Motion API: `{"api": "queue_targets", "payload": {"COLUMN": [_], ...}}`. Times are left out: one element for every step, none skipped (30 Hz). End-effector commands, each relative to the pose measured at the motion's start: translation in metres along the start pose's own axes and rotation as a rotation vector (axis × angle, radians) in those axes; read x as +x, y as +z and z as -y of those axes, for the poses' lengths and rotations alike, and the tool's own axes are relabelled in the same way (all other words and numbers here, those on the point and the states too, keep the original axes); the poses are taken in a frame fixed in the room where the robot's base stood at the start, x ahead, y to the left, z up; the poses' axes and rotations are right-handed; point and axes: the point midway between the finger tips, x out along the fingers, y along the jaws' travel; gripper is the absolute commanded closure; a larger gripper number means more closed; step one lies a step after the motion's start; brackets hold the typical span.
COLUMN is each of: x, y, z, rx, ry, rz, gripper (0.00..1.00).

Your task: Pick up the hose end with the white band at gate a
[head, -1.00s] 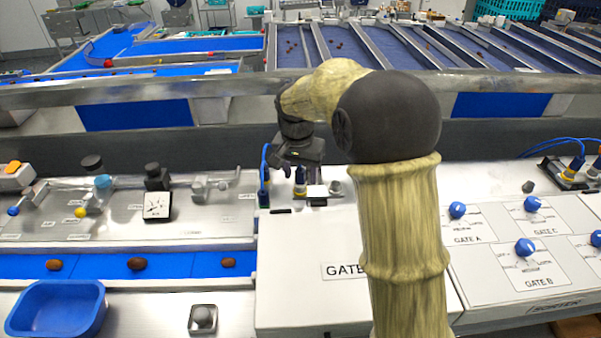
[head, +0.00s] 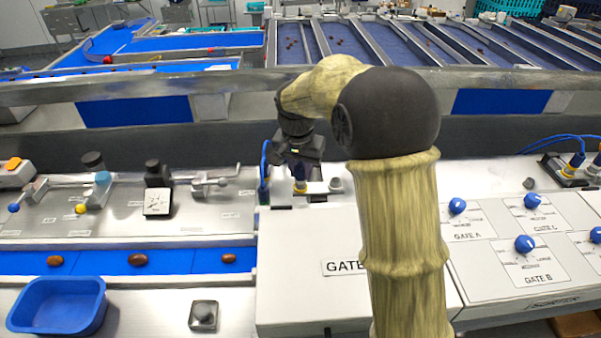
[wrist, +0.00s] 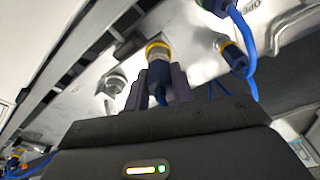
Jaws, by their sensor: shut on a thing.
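My gripper (head: 301,170) points down over the fittings behind the Gate A panel. Its fingers are shut on a dark blue hose end (head: 300,184). In the wrist view the hose end (wrist: 159,70) stands between the two dark fingers, beside a yellow ring and a silver fitting. A white band on it cannot be made out. Another dark blue hose end (wrist: 231,53) with a yellow ring and a blue hose is to the right in the wrist view. The fingers hide part of the held hose end.
A bare silver fitting (wrist: 115,83) is close left of the fingers in the wrist view. A blue hose (head: 265,160) rises just left of my gripper in the head view. The Gate A knob (head: 457,206) is right of my arm. A blue bin (head: 58,307) stands front left.

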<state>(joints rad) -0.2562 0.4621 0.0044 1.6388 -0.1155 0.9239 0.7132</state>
Motion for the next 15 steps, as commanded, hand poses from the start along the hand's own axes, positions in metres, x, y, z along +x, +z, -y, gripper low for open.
{"api": "queue_targets", "payload": {"x": [0.000, -0.001, -0.002, -0.003, -0.005, -0.008, -0.011, -0.015, -0.020, -0.025, -0.031, -0.039, -0.045, -0.051, -0.059], "y": [0.000, 0.000, -0.001, -0.001, -0.001, -0.002, -0.002, -0.003, -0.004, -0.004, -0.006, -0.007, -0.008, -0.009, -0.010], "z": [0.000, 0.000, 0.000, 0.000, 0.000, 0.000, 0.001, 0.001, 0.001, 0.001, 0.001, 0.001, 0.001, 0.001, 0.001], "rx": [0.000, 0.000, 0.000, 0.000, 0.000, 0.001, 0.001, 0.001, 0.001, 0.001, 0.001, 0.001, 0.001, 0.000, 0.000], "ry": [0.000, 0.000, -0.001, -0.001, -0.002, -0.002, -0.002, -0.003, -0.003, -0.004, -0.004, -0.004, -0.004, -0.004, -0.003], "rz": [0.000, -0.001, -0.001, -0.002, -0.002, -0.002, -0.003, -0.004, -0.004, -0.005, -0.006, -0.006, -0.005, -0.006, -0.005], "gripper": [1.00, 1.00, 1.00, 1.00, 1.00, 1.00, 1.00, 1.00, 1.00, 1.00, 1.00, 1.00, 1.00, 1.00, 1.00]}}
